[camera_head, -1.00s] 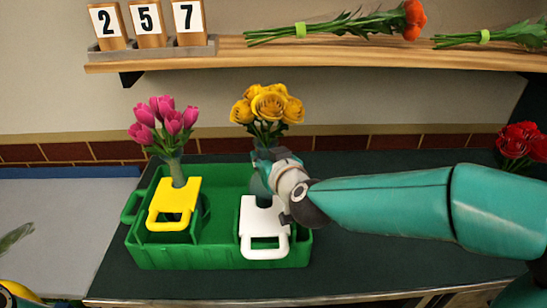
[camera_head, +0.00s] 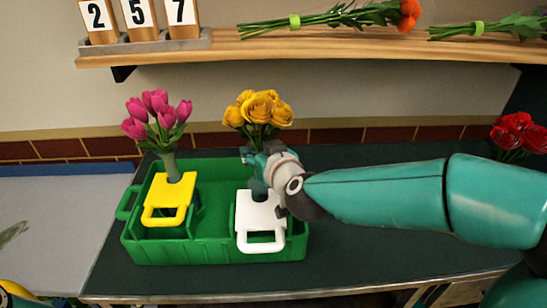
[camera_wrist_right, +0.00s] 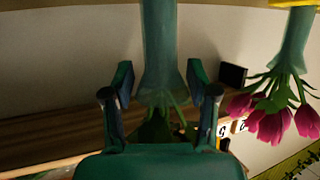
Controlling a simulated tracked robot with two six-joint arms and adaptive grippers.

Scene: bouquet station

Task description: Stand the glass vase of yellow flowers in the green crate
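The glass vase of yellow flowers (camera_head: 257,188) stands upright in the right part of the green crate (camera_head: 215,250), behind a white handled piece (camera_head: 262,218). Its lower end is hidden there. My right gripper (camera_head: 256,160) is at the vase's upper part, just below the yellow blooms (camera_head: 259,108). In the right wrist view the vase (camera_wrist_right: 160,45) appears upside down between my two fingers (camera_wrist_right: 161,95). Gaps show on both sides, so the fingers look open around it.
A vase of pink tulips (camera_head: 172,165) stands in the crate's left part behind a yellow handled piece (camera_head: 168,195). Red flowers (camera_head: 518,135) are at the far right. A wooden shelf (camera_head: 380,48) with cut flowers and number blocks is above. Dark counter is clear right of the crate.

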